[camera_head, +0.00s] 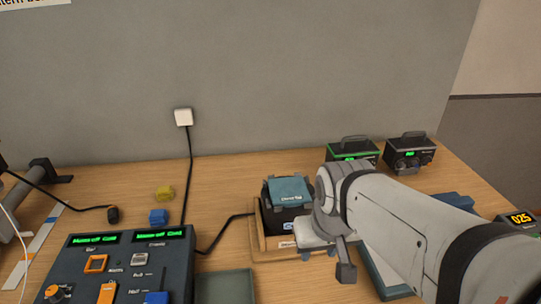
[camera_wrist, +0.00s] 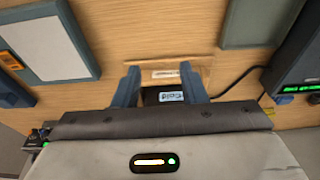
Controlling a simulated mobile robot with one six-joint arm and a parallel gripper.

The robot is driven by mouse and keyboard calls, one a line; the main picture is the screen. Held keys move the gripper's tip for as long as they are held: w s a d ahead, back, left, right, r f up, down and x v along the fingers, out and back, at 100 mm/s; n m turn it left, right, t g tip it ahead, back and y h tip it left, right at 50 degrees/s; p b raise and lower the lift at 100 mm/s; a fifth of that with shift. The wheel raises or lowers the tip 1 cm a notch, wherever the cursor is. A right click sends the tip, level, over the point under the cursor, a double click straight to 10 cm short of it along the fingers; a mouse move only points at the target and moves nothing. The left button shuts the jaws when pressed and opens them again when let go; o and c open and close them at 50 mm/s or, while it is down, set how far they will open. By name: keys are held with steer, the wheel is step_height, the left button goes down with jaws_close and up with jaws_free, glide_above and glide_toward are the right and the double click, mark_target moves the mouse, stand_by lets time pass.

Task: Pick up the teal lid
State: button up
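The teal lid (camera_head: 288,190) has a pale label. It sits on top of a black box (camera_head: 278,222) that stands in a wooden tray (camera_head: 262,252). My gripper (camera_head: 318,252) is just right of and in front of the box, pointing down, partly covering it. In the wrist view, the two blue-grey fingers of my gripper (camera_wrist: 161,76) are apart. The black box (camera_wrist: 150,96) with its light label shows between them, but I cannot tell its depth from the fingers. The lid is not seen in the wrist view. My gripper's body covers the lower part of that view.
A control console (camera_head: 125,262) stands at the front left, with a grey-green pad (camera_head: 225,287) beside it. A yellow block (camera_head: 164,192) and a blue block (camera_head: 158,216) lie behind it. Two dark devices (camera_head: 352,152) (camera_head: 409,153) stand at the back right.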

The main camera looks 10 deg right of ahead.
mark_target(289, 190)
steer(key=shift+o, duration=0.8)
steer(key=shift+w+r, duration=0.15)
steer(key=shift+w, duration=0.15)
steer(key=o, duration=0.4)
steer(key=w+r, duration=0.1)
steer(key=w, duration=0.1)
steer(key=w+a+r+p, duration=0.1)
steer(key=w, duration=0.1)
steer(key=w+r, duration=0.1)
steer(key=w, duration=0.1)
steer(key=shift+w+a, duration=0.25)
steer(key=o, duration=0.8)
steer(key=w, duration=0.3)
steer(key=w+r+p, duration=0.1)
steer(key=w, duration=0.3)
steer(key=w+r+p, duration=0.1)
steer(key=w, duration=0.3)
steer(key=shift+w+d+r, duration=0.15)
steer(key=shift+w+d, duration=0.05)
steer(key=shift+w, duration=0.05)
steer(key=shift+c, duration=0.2)
steer(key=shift+w, duration=0.3)
steer(key=shift+w+f, duration=0.1)
steer(key=shift+f, duration=0.35)
steer(key=shift+t, duration=0.3)
steer(key=shift+p+x, duration=0.5)
steer(key=shift+x, duration=2.9)
